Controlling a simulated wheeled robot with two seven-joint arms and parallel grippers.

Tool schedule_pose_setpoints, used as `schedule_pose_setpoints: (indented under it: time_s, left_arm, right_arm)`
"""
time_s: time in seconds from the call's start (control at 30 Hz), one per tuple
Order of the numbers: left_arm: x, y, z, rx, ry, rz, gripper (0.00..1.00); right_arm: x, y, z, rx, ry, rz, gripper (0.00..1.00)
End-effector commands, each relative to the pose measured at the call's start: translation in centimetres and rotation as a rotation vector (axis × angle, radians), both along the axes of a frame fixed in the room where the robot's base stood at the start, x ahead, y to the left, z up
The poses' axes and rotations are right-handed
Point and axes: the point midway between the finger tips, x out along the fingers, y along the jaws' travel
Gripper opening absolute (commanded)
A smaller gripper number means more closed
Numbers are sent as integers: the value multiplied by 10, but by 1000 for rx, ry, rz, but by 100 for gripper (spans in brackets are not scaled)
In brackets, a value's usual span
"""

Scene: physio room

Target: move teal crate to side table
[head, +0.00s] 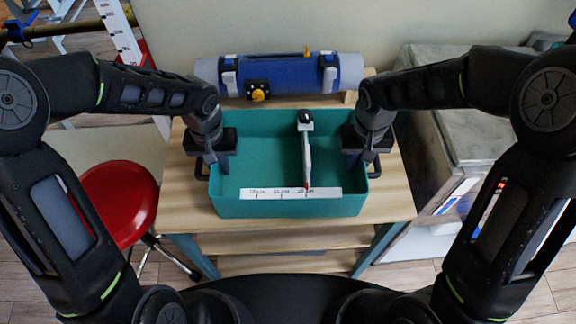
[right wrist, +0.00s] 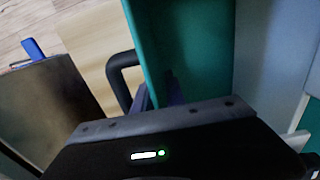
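The teal crate (head: 262,207) sits on a wooden-topped stand (head: 190,200) in the middle of the head view, with black handles at its left and right ends. My left gripper (head: 222,160) is at the crate's left wall, with a finger inside it. My right gripper (head: 358,158) is at the right wall in the same way. The right wrist view shows the teal wall (right wrist: 160,40) between the right fingers (right wrist: 158,98), close beside the black handle. Both grippers appear closed on the walls, though the contact is partly hidden. I cannot tell which surface is the side table.
A red stool (head: 118,203) stands left. A grey-topped cabinet (head: 470,110) stands right. A lower shelf is under the stand.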

Motion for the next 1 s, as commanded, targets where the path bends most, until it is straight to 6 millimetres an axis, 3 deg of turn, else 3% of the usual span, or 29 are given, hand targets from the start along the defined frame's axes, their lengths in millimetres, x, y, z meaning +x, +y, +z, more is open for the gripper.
schedule_pose_setpoints:
  time_s: [0.17, 0.37, 1.0]
  left_arm:
    - [0, 0, 0, 0, 0, 0, 15]
    - [0, 0, 0, 0, 0, 0, 0]
    - [0, 0, 1, 0, 0, 0, 0]
  right_arm:
    - [0, 0, 0, 0, 0, 0, 15]
    - [0, 0, 0, 0, 0, 0, 0]
    - [0, 0, 1, 0, -1, 0, 0]
